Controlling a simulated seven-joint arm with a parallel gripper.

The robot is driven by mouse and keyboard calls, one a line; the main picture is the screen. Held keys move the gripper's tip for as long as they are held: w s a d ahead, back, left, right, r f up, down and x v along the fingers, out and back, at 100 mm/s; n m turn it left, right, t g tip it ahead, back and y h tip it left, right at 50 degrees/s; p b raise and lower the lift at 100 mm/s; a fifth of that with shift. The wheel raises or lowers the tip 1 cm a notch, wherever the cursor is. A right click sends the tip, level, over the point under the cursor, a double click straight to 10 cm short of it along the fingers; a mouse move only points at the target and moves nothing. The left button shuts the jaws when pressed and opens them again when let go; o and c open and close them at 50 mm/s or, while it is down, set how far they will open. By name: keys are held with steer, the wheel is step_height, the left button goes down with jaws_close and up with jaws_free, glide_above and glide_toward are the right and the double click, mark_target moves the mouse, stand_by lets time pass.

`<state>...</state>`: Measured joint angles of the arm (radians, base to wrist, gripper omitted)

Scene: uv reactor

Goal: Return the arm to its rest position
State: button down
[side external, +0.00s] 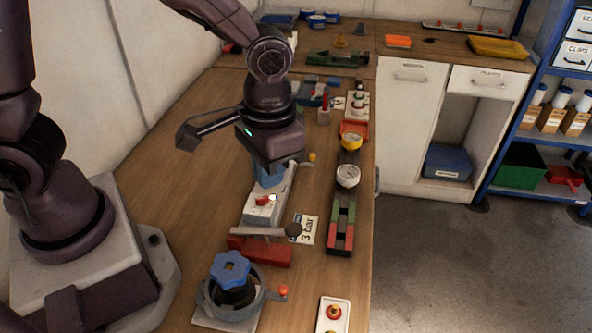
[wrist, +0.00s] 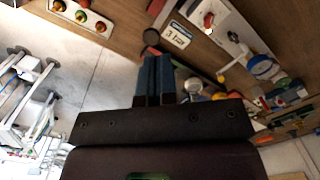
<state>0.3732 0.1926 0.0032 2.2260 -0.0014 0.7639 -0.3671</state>
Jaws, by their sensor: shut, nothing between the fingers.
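My gripper (side external: 268,180) hangs above the wooden bench in the side view, with its blue fingers just behind a white panel with a red knob (side external: 262,201). In the wrist view the two blue fingers of my gripper (wrist: 157,62) are pressed together with nothing between them. The same white panel (wrist: 222,22) shows there at the upper right. The side view does not clearly show whether the fingertips touch anything.
A blue handwheel (side external: 230,268) stands at the bench front, with a red block (side external: 262,250) behind it. A "3 bar" card (side external: 306,229) lies beside the panel. Two gauges (side external: 347,176) sit on a rail at the right. The left bench strip is mostly clear.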

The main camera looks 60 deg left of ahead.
steer(key=s+a+r+t, duration=0.3)
steer(key=s+a+r, duration=0.1)
steer(key=r, duration=0.3)
steer(key=s+a+r+t, duration=0.3)
steer(key=a+r, duration=0.3)
steer(key=r, duration=0.2)
steer(key=shift+s+a, duration=0.35)
steer(key=shift+s, duration=0.15)
steer(key=shift+w+d+f+n+g, duration=0.75)
steer(key=shift+w+d+f, duration=1.2)
steer(key=shift+f, duration=1.9)
steer(key=shift+w+d+f+n+g, duration=0.25)
steer(key=shift+w+d+f+g, duration=1.3)
steer(key=shift+f, duration=2.3)
steer(key=shift+w+d+f+n+g, duration=0.5)
steer(key=shift+w+d+f, duration=1.35)
steer(key=shift+d+f, duration=1.5)
